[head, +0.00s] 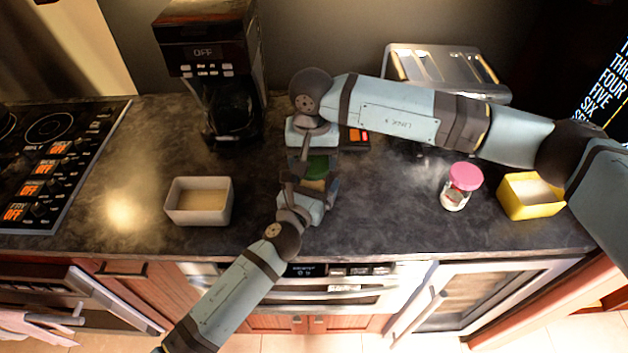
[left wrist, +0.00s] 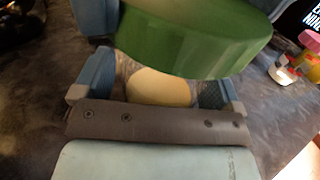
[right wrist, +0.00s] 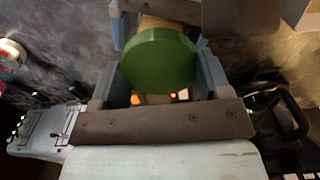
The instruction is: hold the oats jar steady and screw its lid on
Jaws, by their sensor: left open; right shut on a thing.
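The oats jar (head: 314,185) stands on the dark counter at mid-picture, largely hidden by my grippers. Its pale contents (left wrist: 160,88) show in the left wrist view. The green lid (head: 317,167) is above the jar body, and it also shows in the right wrist view (right wrist: 158,62). My right gripper (head: 318,158) reaches in from behind and is shut on the lid. My left gripper (head: 310,189) is open at the front, with its fingers on either side of the jar body. I cannot tell whether the lid is seated on the rim.
A pink-lidded jar (head: 455,190) and a yellow dish (head: 532,208) stand at right. A white dish (head: 199,215) stands at left on mostly clear counter. A coffee maker (head: 215,80) and a toaster (head: 440,65) are at the back. A stovetop (head: 50,165) is at far left.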

